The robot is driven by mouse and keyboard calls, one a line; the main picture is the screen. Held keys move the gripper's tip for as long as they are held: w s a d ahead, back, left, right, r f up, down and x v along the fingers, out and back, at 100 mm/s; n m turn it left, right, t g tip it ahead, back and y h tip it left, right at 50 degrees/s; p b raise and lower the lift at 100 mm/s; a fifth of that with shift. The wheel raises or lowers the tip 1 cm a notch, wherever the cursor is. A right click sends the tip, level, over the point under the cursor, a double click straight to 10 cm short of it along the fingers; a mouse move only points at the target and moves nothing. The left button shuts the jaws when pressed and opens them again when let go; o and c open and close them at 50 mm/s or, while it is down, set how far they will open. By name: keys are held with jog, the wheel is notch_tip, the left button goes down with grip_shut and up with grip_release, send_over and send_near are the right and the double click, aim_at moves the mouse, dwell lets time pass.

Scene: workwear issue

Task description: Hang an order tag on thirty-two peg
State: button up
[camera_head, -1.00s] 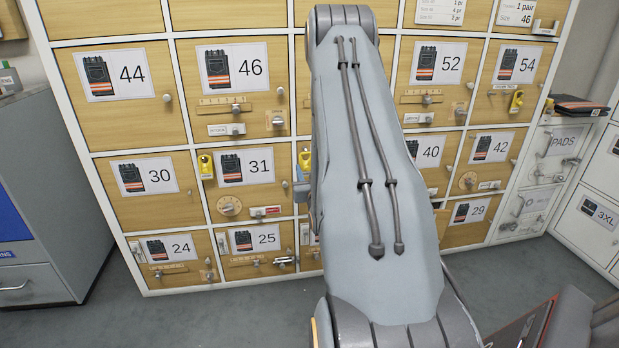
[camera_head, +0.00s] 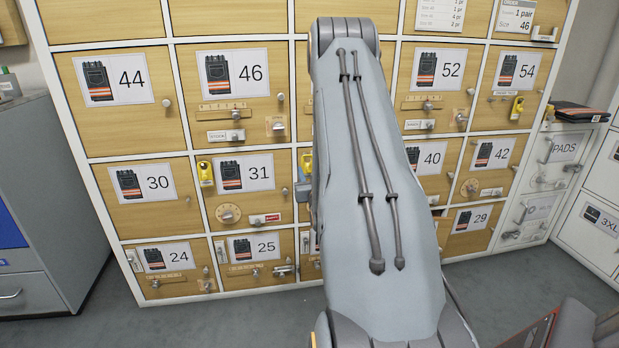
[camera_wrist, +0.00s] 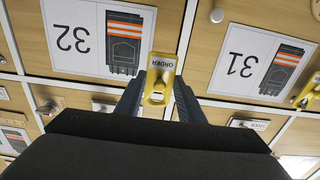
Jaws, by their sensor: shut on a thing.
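A yellow order tag (camera_wrist: 158,84), marked ORDER, is between the fingertips of my gripper (camera_wrist: 158,100) in the wrist view, which shows the lockers upside down. My gripper is shut on it. The tag appears over the strip between the door labelled 32 (camera_wrist: 95,38) and the door labelled 31 (camera_wrist: 258,60). The peg of thirty-two is not distinguishable; the tag or fingers may cover it. I cannot tell whether the tag touches a peg. In the head view, my arm hides most of door 32, and a bit of yellow (camera_head: 306,161) shows at its edge.
Another yellow tag (camera_head: 205,173) hangs at door 31 in the head view, and one (camera_head: 517,107) hangs near door 54. Knobs, latches and small plates stick out from many doors. A grey cabinet (camera_head: 50,200) stands at the left. Grey floor (camera_head: 190,318) is clear in front.

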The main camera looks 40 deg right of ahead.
jog(key=shift+b+x, duration=0.9)
jog(key=shift+x, duration=1)
jog(key=shift+w+d+f+b, duration=0.3)
jog(key=shift+w+d+f, duration=0.1)
jog(key=shift+w+f, duration=0.15)
